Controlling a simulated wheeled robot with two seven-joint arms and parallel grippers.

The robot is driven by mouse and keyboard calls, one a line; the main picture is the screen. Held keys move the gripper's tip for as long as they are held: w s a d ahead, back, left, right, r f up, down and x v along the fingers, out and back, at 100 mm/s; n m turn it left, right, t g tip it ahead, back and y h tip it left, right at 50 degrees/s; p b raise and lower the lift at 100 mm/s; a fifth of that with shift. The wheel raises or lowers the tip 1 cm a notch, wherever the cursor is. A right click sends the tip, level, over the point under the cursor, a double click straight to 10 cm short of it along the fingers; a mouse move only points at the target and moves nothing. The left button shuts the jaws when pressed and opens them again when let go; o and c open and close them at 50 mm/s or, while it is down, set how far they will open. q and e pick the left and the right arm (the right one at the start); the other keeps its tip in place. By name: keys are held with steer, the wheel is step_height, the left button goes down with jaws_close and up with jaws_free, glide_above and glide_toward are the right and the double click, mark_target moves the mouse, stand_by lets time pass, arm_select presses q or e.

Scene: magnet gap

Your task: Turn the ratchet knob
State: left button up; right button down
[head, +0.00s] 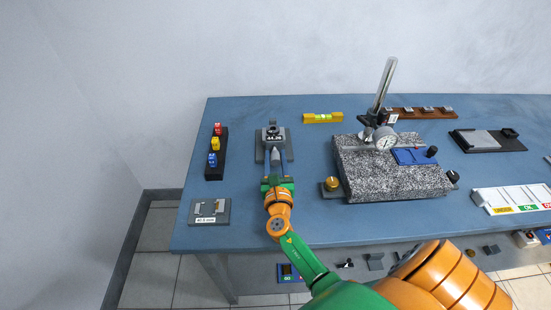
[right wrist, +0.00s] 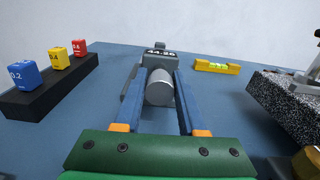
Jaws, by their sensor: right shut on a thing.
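A grey micrometer-like device with a small dark display (head: 273,137) stands on a grey base at the back left of the table; the display seems to read 44.26, though it is small. Its grey round knob (right wrist: 160,88) points toward me. My right gripper (head: 275,165) reaches in from the front, and its two blue fingers lie on either side of the knob, shut on it. In the right wrist view the fingers (right wrist: 160,78) run along both sides of the knob, and the knob's far end is partly hidden. My left gripper is in neither view.
A black rack (head: 216,172) with red, yellow and blue blocks stands to the left. A grey labelled plate (head: 210,211) lies at the front left. A yellow level (head: 322,118) lies behind. A speckled granite block (head: 392,182) with a dial gauge (head: 385,138) stands to the right.

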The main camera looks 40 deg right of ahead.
steer(key=shift+f+m, duration=0.15)
steer(key=shift+m, duration=0.15)
steer(key=m+b, duration=0.2)
steer(key=m, duration=0.2)
steer(key=shift+f+m+b, duration=0.1)
steer(key=shift+m+b, duration=0.2)
steer(key=shift+b, duration=0.1)
steer(key=m+b, duration=0.2)
steer(key=m, duration=0.3)
steer(key=shift+d+b, duration=0.1)
steer(key=shift+b, duration=0.3)
steer(key=m+b, duration=0.3)
steer(key=m, duration=0.3)
steer(key=shift+m, duration=0.3)
steer(key=shift+m+b, duration=0.7)
steer(key=shift+m, duration=1.6)
steer(key=c, duration=0.5)
jaws_free()
steer(key=shift+w, duration=0.1)
